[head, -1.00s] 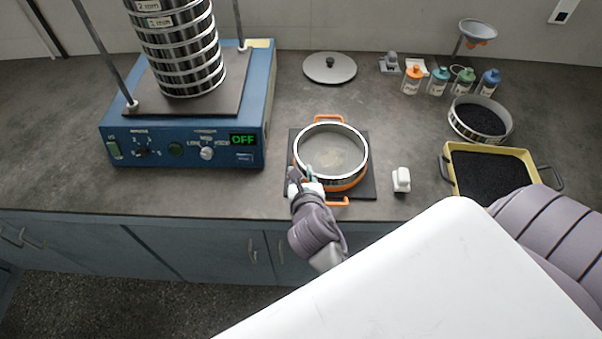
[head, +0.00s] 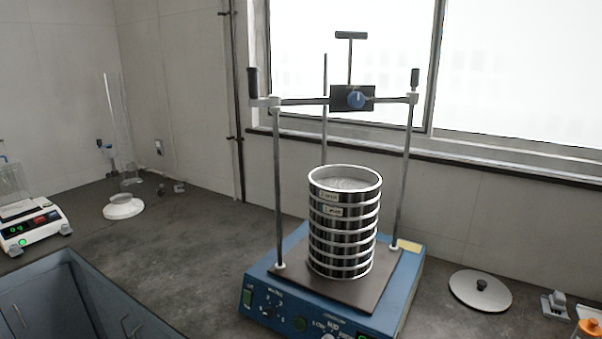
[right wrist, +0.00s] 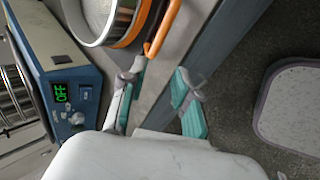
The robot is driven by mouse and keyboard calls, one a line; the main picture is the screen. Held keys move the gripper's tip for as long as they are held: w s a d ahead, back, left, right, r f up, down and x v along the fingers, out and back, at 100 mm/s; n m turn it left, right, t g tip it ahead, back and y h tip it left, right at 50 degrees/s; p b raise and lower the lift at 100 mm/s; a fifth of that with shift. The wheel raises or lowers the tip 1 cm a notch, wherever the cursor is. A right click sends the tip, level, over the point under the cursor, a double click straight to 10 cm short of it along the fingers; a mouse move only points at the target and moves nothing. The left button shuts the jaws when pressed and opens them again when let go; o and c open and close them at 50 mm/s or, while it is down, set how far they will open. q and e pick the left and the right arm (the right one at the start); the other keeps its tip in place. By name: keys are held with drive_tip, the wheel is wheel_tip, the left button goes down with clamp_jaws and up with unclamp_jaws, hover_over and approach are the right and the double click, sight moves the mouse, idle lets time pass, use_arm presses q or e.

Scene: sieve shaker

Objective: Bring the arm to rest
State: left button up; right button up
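My right gripper (right wrist: 160,68) shows in the right wrist view with its two teal-padded fingers spread apart and nothing between them. Its fingertips are near an orange handle (right wrist: 166,22) by the bench edge; I cannot tell whether the left finger touches it. A round metal sieve (right wrist: 98,18) with an orange rim beside that handle is cut off by the top of the view. Neither gripper shows in the head view. The blue sieve shaker (head: 408,290) carries a stack of metal sieves (head: 343,225) under a raised clamp bar (head: 305,101). Its display (right wrist: 60,92) reads OFF.
A round grey lid (head: 480,292) lies on the bench right of the shaker. A balance (head: 32,228) and a white-based glass apparatus (head: 123,207) stand at left. The bench between them and the shaker is clear.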

drive_tip(key=s+a+m+g+y, duration=0.3)
drive_tip(key=s+a+m+g, duration=0.1)
drive_tip(key=s+m, duration=0.6)
wheel_tip(320, 180, down, 24)
drive_tip(key=f+m+g, duration=0.1)
drive_tip(key=s+d+f+g, duration=0.1)
drive_tip(key=s+d+f, duration=0.2)
drive_tip(key=s+f, duration=1.4)
drive_tip(key=shift+s+d, duration=0.15)
drive_tip(key=shift+s, duration=0.15)
drive_tip(key=shift+s, duration=0.15)
